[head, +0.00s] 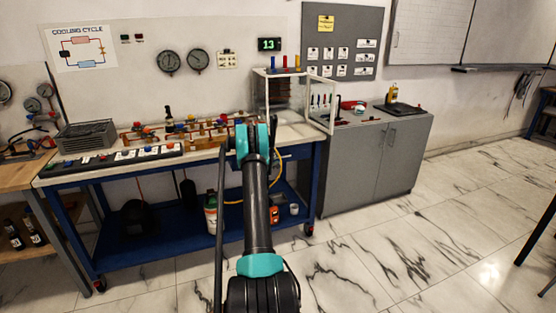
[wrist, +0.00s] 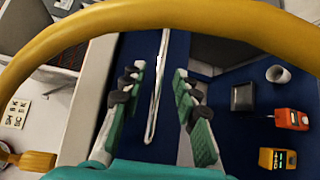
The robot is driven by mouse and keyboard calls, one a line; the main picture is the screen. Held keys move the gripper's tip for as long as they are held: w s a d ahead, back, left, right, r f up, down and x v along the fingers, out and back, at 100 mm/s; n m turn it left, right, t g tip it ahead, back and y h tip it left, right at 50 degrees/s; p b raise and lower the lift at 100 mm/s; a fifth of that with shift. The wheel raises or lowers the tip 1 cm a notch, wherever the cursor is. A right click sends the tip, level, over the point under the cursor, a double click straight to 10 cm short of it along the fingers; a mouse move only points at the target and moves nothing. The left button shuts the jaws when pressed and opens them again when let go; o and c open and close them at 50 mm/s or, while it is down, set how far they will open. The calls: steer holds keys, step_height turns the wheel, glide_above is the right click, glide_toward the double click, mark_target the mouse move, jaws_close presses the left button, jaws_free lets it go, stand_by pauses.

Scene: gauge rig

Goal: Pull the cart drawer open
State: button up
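The cart (head: 110,168) is blue with a pale top and stands along the wall in the head view. Its drawer front (head: 297,152) shows under the top at the right, partly covered by my arm; I cannot tell from it whether the drawer is fully shut. In the wrist view my gripper (wrist: 157,80) is open, with green fingers and dark pads. A thin, pale bar, seemingly the drawer handle (wrist: 152,118), runs lengthwise between the fingers, with gaps showing on both sides. The gripper's fingers are hidden by my arm in the head view.
A yellow hose (wrist: 150,18) arcs across the wrist view, close to the camera. An orange meter (wrist: 290,119) and a white cup (wrist: 278,74) are on the lower shelf. A grey cabinet (head: 350,170) stands right of the cart. Marble floor before it is clear.

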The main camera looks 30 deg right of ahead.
steer(key=shift+x, duration=1.75)
steer(key=shift+c, duration=0.6)
jaws_close()
